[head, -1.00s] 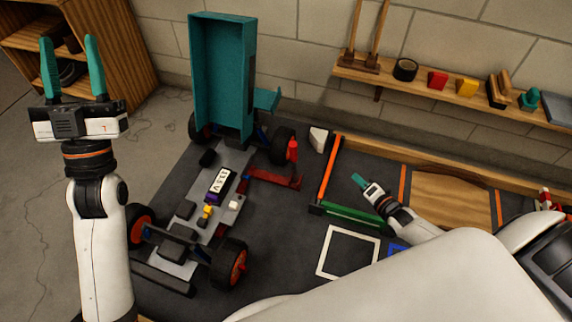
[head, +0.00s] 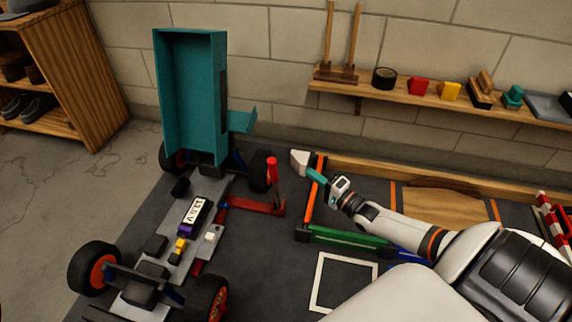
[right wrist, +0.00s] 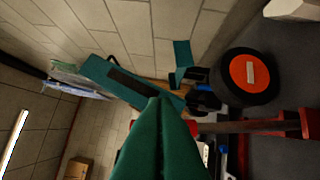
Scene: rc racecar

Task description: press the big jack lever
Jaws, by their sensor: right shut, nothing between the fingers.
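The big jack is a low red frame (head: 258,206) on the mat beside the car's right side. Its lever (head: 273,172) stands nearly upright at the jack's right end, with a red grip on top. My right gripper (head: 317,176) is shut and empty, to the right of the lever and apart from it in the head view. In the right wrist view, the shut teal fingers (right wrist: 157,115) cover part of the scene. A dark bar (right wrist: 245,127), seemingly the lever, runs from behind them to red parts at the right. My left gripper is out of view.
The car chassis (head: 182,250) lies left of the jack, with its teal body shell (head: 190,95) raised. A white wedge (head: 300,160) stands near my right fingertips.

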